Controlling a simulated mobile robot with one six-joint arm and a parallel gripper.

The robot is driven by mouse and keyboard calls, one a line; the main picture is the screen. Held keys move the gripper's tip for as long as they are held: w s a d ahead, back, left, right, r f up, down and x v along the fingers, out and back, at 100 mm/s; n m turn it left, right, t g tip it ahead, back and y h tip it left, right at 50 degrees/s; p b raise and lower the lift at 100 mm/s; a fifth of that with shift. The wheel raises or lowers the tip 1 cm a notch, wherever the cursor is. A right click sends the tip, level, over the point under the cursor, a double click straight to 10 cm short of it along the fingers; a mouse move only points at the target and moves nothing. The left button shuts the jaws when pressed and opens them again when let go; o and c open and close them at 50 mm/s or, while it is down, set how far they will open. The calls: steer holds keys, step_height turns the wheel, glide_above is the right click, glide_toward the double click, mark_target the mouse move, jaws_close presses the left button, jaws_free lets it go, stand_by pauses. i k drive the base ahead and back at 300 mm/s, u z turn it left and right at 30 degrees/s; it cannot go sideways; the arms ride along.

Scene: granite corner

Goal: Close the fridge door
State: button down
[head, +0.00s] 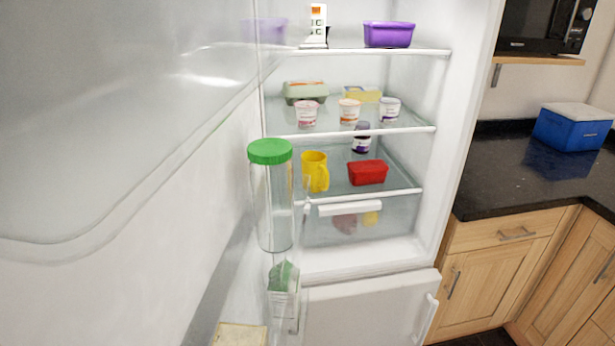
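The fridge door (110,170) stands wide open and its white inner side fills the left of the head view, very close to the camera. The open fridge (420,180) is in the middle, with its lit shelves in full view. A clear jar with a green lid (271,205) and a carton (283,285) sit at the door's shelf edge. A closed lower door (365,308) is below the fridge compartment. My gripper is not in view.
The shelves hold purple tubs (388,34), small pots (306,114), a yellow mug (315,171) and a red tub (367,172). At right are wooden cabinets (500,270), a dark countertop (500,180), a blue cool box (572,128) and a microwave (540,25).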

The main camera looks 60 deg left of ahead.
mark_target(128, 127)
steer(key=k, duration=1.6)
steer(key=u, duration=1.35)
steer(key=k, duration=0.95)
steer(key=u, duration=0.25)
steer(key=i, duration=1)
steer(key=u, duration=0.05)
